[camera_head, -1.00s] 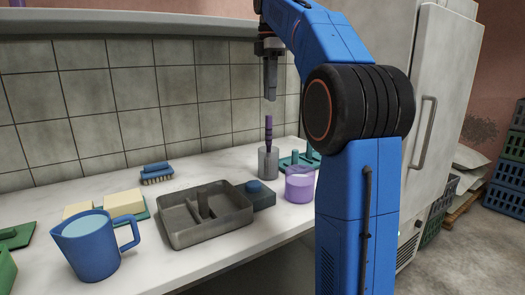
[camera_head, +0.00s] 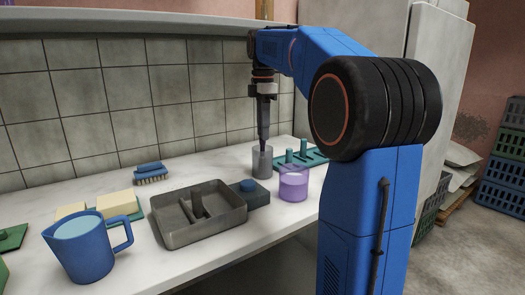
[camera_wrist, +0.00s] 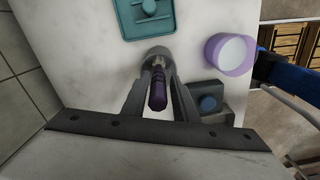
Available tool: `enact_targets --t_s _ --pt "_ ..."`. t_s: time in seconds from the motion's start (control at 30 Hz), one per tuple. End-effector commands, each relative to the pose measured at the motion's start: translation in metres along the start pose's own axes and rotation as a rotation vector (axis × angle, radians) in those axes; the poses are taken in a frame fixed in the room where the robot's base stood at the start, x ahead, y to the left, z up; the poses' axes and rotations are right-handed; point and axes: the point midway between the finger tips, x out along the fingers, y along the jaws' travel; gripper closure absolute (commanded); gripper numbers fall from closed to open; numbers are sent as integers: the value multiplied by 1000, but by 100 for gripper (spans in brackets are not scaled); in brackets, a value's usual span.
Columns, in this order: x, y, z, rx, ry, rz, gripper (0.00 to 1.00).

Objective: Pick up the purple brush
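The purple brush (camera_head: 263,131) stands upright in a grey cup (camera_head: 262,162) near the back of the counter. My gripper (camera_head: 263,104) points straight down over it, with the brush's upper part between the fingers. In the wrist view, the brush's dark purple handle (camera_wrist: 157,92) lies between the two grey fingers (camera_wrist: 158,74), its end toward the camera. Narrow gaps show on both sides of the handle, so the gripper looks open around it. The cup (camera_wrist: 157,55) shows beyond the fingertips. The brush's lower end is hidden inside the cup.
A purple cup (camera_head: 293,184) and a teal peg stand (camera_head: 314,157) are close to the grey cup. A grey tray (camera_head: 196,228), a dark block with a blue knob (camera_head: 248,187), a blue-handled brush (camera_head: 151,172) and a blue jug (camera_head: 84,247) are to the left. A tiled wall stands behind.

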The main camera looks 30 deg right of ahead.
Motion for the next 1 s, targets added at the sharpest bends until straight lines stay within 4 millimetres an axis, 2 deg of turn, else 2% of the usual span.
enact_targets --t_s 0.3,0.63,0.77,1.0 --pt "40 2 -1 0 0 -1 74" --pt "47 2 -1 0 0 -1 74" --pt "47 2 -1 0 0 -1 100" --pt "46 2 -1 0 0 -1 100"
